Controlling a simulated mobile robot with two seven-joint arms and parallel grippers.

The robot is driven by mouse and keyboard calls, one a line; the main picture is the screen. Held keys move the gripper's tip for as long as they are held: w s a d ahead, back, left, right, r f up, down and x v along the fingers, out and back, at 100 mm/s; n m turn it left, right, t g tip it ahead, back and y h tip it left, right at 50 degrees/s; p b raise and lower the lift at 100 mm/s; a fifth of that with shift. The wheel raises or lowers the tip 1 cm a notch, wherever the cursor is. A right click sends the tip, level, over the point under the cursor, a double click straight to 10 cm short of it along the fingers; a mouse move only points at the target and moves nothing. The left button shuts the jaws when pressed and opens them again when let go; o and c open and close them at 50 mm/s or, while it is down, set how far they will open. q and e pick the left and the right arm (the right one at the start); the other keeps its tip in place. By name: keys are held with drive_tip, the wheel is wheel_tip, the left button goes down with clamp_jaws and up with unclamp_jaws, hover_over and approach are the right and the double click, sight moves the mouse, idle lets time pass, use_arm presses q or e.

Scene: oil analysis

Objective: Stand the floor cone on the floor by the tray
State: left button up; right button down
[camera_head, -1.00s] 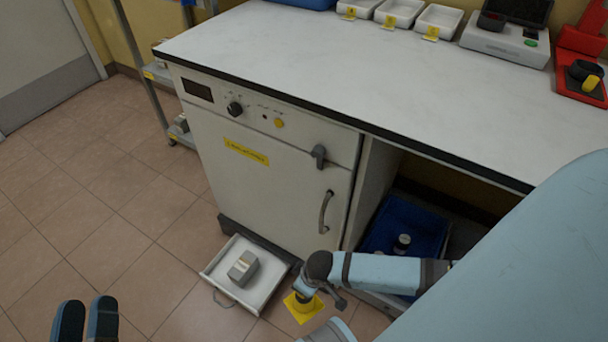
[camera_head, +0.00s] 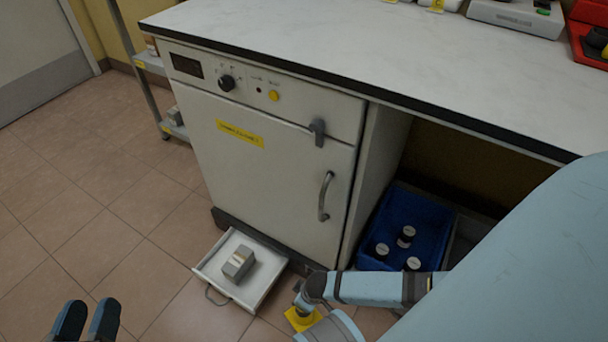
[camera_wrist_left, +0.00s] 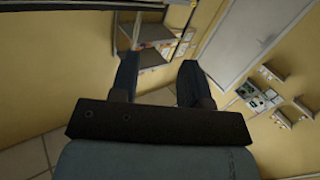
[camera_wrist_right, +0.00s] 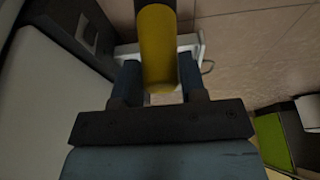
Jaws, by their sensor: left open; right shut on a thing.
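The yellow floor cone (camera_head: 301,319) is low in the head view, just right of the white tray's front corner. My right gripper (camera_head: 303,303) is shut on it, partly hidden by my own arm. In the right wrist view the yellow cone (camera_wrist_right: 157,40) stands between the two fingers. I cannot tell whether its base touches the floor. The white tray (camera_head: 213,266) lies on the floor before the cabinet and holds a grey block (camera_head: 239,262). It also shows behind the cone in the right wrist view (camera_wrist_right: 196,42). My left gripper (camera_head: 87,320) is open and empty at the lower left.
A white cabinet (camera_head: 255,170) with a handle stands under the worktop (camera_head: 330,50). A shelf rack (camera_head: 150,62) stands at the back left. The tiled floor (camera_head: 100,220) at left is clear.

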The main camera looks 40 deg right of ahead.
use_arm(q)
drive_tip(key=shift+w+a+r+m+t+b, duration=0.15)
drive_tip(key=shift+w+a+m+t+b, duration=0.15)
drive_tip(key=shift+w+m+b, duration=0.25)
use_arm(e)
wheel_tip(320, 180, down, 3)
use_arm(q)
drive_tip(key=shift+s, duration=0.1)
use_arm(e)
drive_tip(key=shift+f, duration=0.1)
drive_tip(key=c, duration=0.7)
unclamp_jaws()
use_arm(q)
drive_tip(key=shift+s, duration=0.1)
